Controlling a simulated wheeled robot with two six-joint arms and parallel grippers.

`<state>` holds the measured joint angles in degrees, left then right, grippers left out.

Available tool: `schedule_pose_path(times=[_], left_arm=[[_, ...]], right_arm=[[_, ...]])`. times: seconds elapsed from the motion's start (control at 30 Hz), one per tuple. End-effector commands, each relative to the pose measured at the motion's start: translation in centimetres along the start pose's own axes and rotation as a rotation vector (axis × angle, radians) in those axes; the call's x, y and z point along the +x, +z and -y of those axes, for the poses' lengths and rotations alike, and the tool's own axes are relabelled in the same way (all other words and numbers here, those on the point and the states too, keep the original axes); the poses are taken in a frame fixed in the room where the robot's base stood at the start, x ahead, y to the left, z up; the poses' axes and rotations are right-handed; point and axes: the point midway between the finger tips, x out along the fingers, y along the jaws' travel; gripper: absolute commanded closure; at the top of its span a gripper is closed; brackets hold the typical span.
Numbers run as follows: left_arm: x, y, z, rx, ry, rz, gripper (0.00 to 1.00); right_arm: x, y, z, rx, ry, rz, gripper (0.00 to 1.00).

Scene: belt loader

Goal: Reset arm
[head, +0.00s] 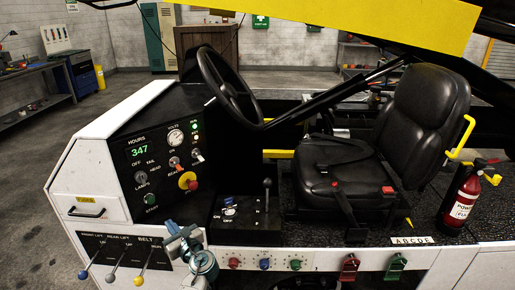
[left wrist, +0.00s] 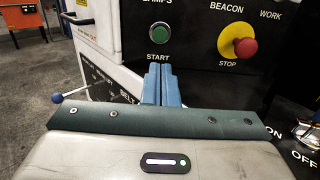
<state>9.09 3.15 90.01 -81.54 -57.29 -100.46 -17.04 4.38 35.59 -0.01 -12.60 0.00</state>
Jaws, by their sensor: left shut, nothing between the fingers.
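My left gripper (head: 176,232) is shut and empty in front of the belt loader's control panel. In the left wrist view its blue fingers (left wrist: 161,84) are together, just below the green START button (left wrist: 159,34). I cannot tell whether they touch the panel. The red and yellow STOP button (left wrist: 238,42) is to the right of the fingers. In the head view the START button (head: 150,199) and STOP button (head: 188,181) sit above the gripper. My right gripper is not in view.
Levers with blue (head: 83,274), grey and yellow knobs stand at the lower left. A black seat (head: 425,120), steering wheel (head: 230,85) and fire extinguisher (head: 463,198) are on the loader. A workbench (head: 30,90) stands far left. Open floor (head: 40,190) lies left of the loader.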

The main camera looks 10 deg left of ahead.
Motion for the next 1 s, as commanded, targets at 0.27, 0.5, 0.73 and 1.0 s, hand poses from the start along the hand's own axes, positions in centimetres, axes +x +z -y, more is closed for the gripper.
schedule_pose_path(times=[0.27,0.5,0.73,1.0], left_arm=[[-3.4,-3.7,-5.5,-0.434,0.078,-0.196,1.00],[-12.4,-8.4,-13.2,-1.174,0.371,-0.560,1.00],[-20.7,-9.3,-17.0,-1.586,0.721,-0.799,1.00],[-27.2,-8.4,-19.3,-1.778,1.033,-0.936,1.00]], right_arm=[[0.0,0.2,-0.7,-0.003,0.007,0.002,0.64],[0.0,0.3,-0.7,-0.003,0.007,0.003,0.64],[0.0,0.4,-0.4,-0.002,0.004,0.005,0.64],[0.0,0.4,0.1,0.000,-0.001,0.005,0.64]])
